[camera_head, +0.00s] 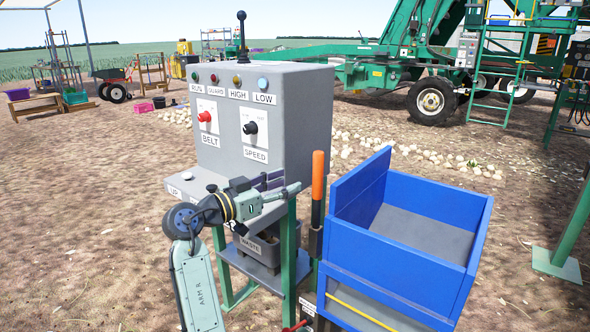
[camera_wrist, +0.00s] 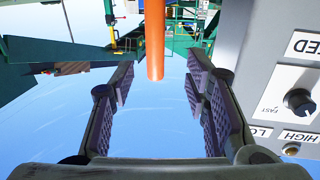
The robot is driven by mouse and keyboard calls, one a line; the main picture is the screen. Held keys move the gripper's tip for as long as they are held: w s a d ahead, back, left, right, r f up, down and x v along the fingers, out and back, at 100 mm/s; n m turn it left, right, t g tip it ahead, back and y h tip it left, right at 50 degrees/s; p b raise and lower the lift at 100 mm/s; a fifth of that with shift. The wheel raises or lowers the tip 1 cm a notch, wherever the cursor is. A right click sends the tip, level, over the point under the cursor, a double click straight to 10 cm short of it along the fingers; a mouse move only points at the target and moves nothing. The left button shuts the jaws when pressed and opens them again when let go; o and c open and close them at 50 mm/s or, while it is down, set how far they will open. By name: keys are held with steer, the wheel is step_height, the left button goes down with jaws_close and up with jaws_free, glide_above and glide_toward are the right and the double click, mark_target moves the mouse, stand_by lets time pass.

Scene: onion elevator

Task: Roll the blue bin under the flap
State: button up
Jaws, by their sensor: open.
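A blue bin (camera_head: 392,247) with an open top and a grey inside stands at the right front in the head view, close to the control console. A yellow bar shows low on its front. My gripper (camera_head: 284,187) is in front of the console, left of the bin and apart from it. In the wrist view my gripper (camera_wrist: 160,72) is open, its fingers apart. An orange upright handle (camera_head: 318,177) stands between gripper and bin; it also shows beyond the fingers in the wrist view (camera_wrist: 155,45). I cannot make out a flap.
The grey console (camera_head: 262,110) with knobs and a joystick stands behind my gripper. A waste box (camera_head: 258,250) sits on its lower shelf. A green machine (camera_head: 400,55) stands behind, and a green post (camera_head: 570,235) at the right edge. Onions lie on bare soil.

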mark_target(314, 175)
steer(key=p+x, duration=0.1)
steer(key=x, duration=0.4)
steer(key=p+x, duration=0.2)
steer(key=x, duration=0.4)
steer(key=shift+s+d+f, duration=0.1)
steer(key=shift+s+d, duration=0.1)
steer(key=shift+s, duration=0.05)
steer(key=shift+c, duration=0.6)
jaws_close()
